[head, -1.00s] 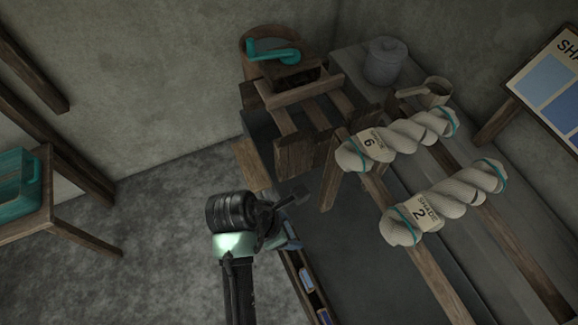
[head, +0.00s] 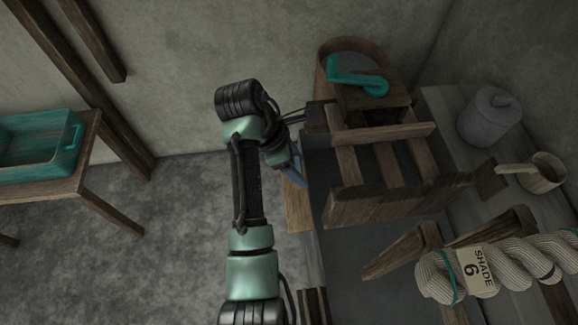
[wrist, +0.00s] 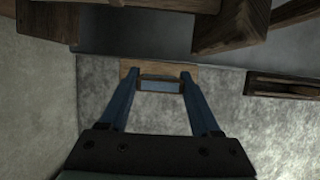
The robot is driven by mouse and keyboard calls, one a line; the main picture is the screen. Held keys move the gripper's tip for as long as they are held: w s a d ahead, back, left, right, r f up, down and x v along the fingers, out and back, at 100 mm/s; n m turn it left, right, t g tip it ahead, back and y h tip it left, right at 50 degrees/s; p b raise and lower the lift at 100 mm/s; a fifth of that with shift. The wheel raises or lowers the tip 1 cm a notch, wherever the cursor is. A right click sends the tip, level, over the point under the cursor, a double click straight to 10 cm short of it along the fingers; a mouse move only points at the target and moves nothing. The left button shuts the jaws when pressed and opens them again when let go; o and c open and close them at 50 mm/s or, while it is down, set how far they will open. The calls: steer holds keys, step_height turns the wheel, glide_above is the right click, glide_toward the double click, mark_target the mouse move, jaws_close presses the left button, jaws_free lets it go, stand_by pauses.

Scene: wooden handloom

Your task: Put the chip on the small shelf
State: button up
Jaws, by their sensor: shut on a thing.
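The chip (wrist: 160,85), a pale blue face with a brown wooden edge, is between the two blue fingers of my gripper (wrist: 160,80) in the wrist view. The fingers press on its two ends. The small shelf, a narrow wooden board (wrist: 129,69), shows just behind the chip in the wrist view. Whether the chip touches the shelf I cannot tell. In the head view the shelf (head: 298,208) juts from the left side of the loom, and my gripper (head: 299,165) is at its far end. The chip cannot be made out there.
A wooden frame (head: 400,203) and a box with a teal crank (head: 370,98) stand right of my gripper.

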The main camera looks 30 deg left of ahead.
step_height(320, 180, down, 9)
steer(key=shift+s+r+b, duration=0.15)
steer(key=shift+r+b, duration=0.05)
steer(key=shift+b, duration=0.75)
steer(key=o, duration=1.3)
steer(key=shift+f, duration=0.1)
steer(key=p+v, duration=0.3)
steer(key=v, duration=0.9)
steer(key=shift+r, duration=0.25)
